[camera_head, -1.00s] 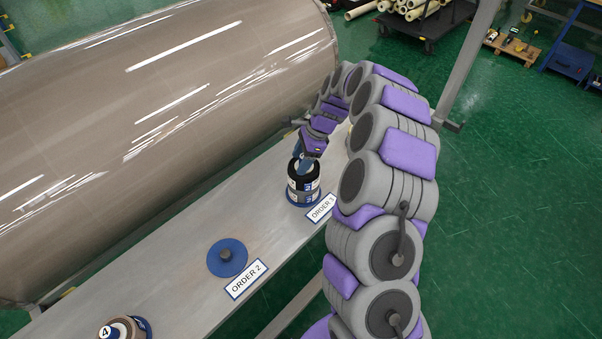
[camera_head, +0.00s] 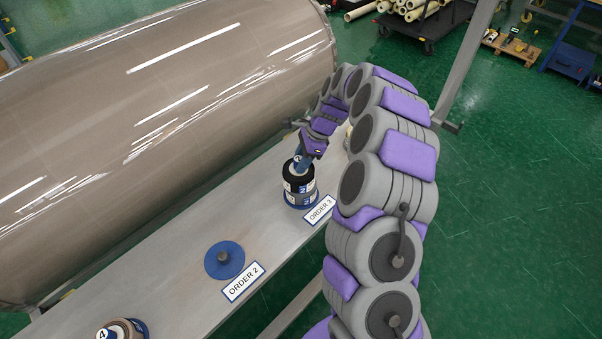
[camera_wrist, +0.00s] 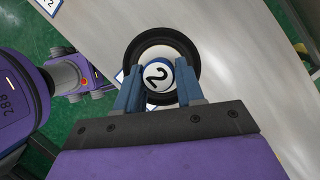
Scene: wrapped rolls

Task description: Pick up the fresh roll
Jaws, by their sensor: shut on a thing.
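A black roll (camera_head: 299,179) with white and blue labels stands upright by the ORDER 3 sign (camera_head: 319,209). A grey band shows low on it, and a blue base (camera_head: 300,203) is under it. In the wrist view the black roll (camera_wrist: 137,62) is seen from above, with a round white and blue centre piece (camera_wrist: 158,73) marked 2. My gripper (camera_head: 300,163) comes down on its top. In the wrist view my blue fingers (camera_wrist: 160,88) sit on both sides of the centre piece, shut on it. I cannot see a gap under the roll.
An empty blue disc with a grey peg (camera_head: 224,260) is by the ORDER 2 sign (camera_head: 243,282). A brown roll marked 4 (camera_head: 120,331) is at the lower left. A huge wrapped cylinder (camera_head: 150,120) borders the grey bench (camera_head: 175,275). Bench between the stations is clear.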

